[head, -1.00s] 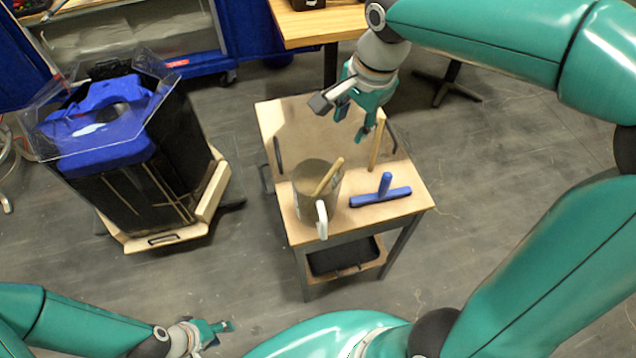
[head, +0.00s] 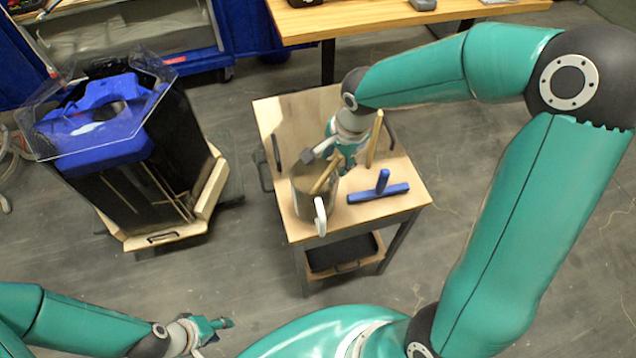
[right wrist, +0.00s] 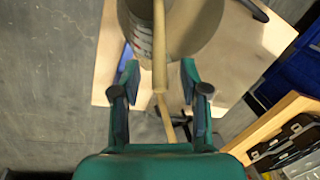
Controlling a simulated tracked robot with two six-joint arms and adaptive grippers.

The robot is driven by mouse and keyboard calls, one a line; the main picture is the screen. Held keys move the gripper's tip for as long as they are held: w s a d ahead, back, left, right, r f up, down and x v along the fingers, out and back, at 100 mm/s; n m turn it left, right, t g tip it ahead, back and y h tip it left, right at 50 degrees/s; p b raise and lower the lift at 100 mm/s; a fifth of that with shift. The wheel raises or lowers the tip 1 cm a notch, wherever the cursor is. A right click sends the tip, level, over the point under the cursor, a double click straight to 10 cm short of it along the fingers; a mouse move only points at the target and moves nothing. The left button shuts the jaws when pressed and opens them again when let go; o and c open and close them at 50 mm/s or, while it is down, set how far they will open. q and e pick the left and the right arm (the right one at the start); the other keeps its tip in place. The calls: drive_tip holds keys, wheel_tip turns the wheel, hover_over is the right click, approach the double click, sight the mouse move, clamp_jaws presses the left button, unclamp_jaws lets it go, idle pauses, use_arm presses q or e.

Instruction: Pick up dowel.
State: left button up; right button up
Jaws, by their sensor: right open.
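A thin wooden dowel (head: 323,180) leans in a grey-brown mug (head: 302,199) with a white handle, on the small wooden table. A second wooden stick (head: 375,138) stands upright behind it to the right. My right gripper (head: 340,160) is just above and behind the mug, by the dowel's upper end. In the right wrist view my right gripper (right wrist: 159,75) is open, and a dowel (right wrist: 159,45) shows between its two fingers, apart from both. The mug (right wrist: 140,35) is beyond it. My left gripper (head: 215,328) is low at the left, away from the table; its jaws are too small to judge.
A blue T-shaped tool (head: 378,193) lies right of the mug. The small table (head: 285,112) has dark handles at its sides. A black bin with a blue top (head: 100,120) stands to the left. A larger wooden table (head: 400,20) is at the back.

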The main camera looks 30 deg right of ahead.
drive_tip(key=shift+f, duration=0.3)
clamp_jaws()
drive_tip(key=shift+r, duration=0.1)
